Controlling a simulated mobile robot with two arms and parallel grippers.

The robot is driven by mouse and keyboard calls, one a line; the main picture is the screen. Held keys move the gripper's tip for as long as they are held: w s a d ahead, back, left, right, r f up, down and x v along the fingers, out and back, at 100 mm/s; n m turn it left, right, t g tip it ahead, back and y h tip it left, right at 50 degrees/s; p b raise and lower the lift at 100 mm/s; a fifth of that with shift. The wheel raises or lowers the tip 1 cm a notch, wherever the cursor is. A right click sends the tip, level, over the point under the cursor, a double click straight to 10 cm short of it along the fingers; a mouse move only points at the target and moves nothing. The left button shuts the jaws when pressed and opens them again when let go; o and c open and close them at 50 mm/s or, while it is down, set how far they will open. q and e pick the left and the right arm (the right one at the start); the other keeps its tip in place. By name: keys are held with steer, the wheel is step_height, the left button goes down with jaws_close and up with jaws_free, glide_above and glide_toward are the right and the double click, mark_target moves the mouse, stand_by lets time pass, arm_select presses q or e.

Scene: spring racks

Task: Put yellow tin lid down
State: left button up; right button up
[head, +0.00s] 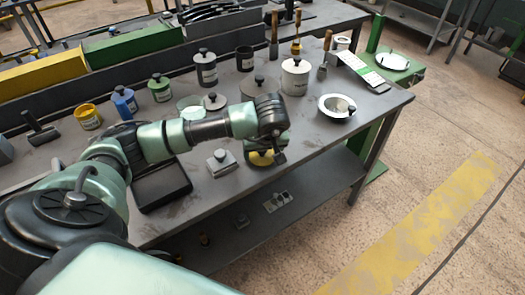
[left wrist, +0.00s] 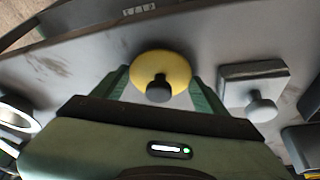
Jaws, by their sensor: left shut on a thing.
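The yellow tin lid (head: 259,159) is a round yellow disc with a black knob, near the front edge of the grey table (head: 330,135). My left gripper (head: 266,154) points down and is shut on the lid. In the left wrist view the lid (left wrist: 160,68) sits between the two green fingers of the gripper (left wrist: 160,85), with its knob toward the camera. I cannot tell whether the lid touches the table. An open yellow tin (head: 88,117) stands at the far left of the table. My right gripper is not in view.
A square grey lid with a knob (head: 221,162) lies left of the gripper, also in the left wrist view (left wrist: 254,85). A black tray (head: 162,185) is further left. The table's front right is bare.

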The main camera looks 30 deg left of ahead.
arm_select(q)
steer(key=o, duration=1.4)
steer(key=shift+f, duration=0.1)
steer(key=shift+c, duration=0.2)
steer(key=shift+r+p, duration=0.3)
steer(key=shift+p, duration=0.05)
steer(key=shift+d+r, duration=0.15)
steer(key=shift+r, duration=0.15)
steer(key=b+v, duration=0.1)
steer(key=v, duration=1)
steer(key=shift+s, duration=0.1)
